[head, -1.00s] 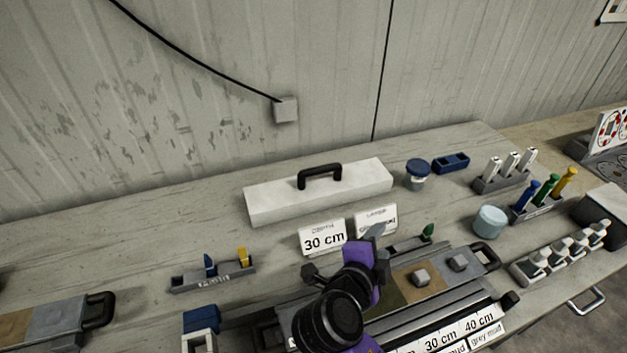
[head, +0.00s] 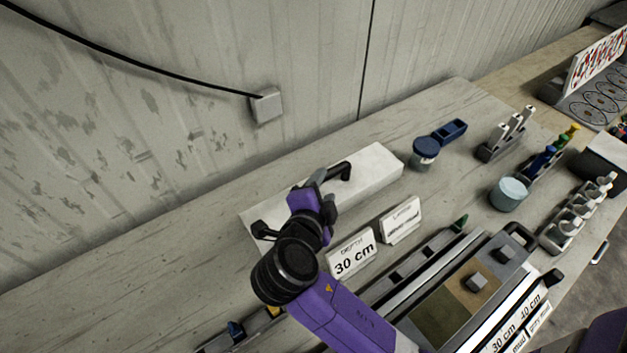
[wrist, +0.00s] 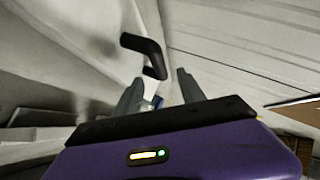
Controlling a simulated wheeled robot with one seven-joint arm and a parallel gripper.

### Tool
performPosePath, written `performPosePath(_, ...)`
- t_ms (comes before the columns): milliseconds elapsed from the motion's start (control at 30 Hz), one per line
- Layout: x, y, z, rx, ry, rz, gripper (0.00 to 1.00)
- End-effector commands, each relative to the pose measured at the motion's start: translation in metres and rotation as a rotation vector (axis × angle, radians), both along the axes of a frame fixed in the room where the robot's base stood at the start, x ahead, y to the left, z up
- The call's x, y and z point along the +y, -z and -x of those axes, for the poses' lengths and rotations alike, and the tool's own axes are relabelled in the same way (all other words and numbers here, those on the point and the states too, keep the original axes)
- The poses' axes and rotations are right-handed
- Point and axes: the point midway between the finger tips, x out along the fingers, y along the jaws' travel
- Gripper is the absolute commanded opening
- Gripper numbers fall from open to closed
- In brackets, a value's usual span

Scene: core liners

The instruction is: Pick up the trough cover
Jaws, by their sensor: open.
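The trough cover (head: 375,165) is a long white block with a black handle (head: 345,171) on top. It lies on the bench against the wall side, and my arm hides part of its left half in the head view. My gripper (head: 326,180) is open and is close to the handle, at its left end in the head view. In the wrist view the black handle (wrist: 144,52) stands just beyond the fingertips of my gripper (wrist: 158,82), roughly ahead of the gap. Nothing is between the fingers that I can make out.
The depth card (head: 352,254) and a second card (head: 401,220) stand in front of the cover. A blue-lidded jar (head: 425,153) stands by its right end. The core trough (head: 440,315) lies nearer. The wall with a grey box (head: 266,105) rises behind.

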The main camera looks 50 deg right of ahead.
Motion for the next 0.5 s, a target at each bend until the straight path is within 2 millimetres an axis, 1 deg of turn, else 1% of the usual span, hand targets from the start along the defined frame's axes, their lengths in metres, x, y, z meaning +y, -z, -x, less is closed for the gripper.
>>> performPosePath(367,-0.031,0.013,-0.015,0.002,0.004,0.001,0.47)
performPosePath(500,-0.047,0.023,-0.025,0.003,0.003,0.000,0.47)
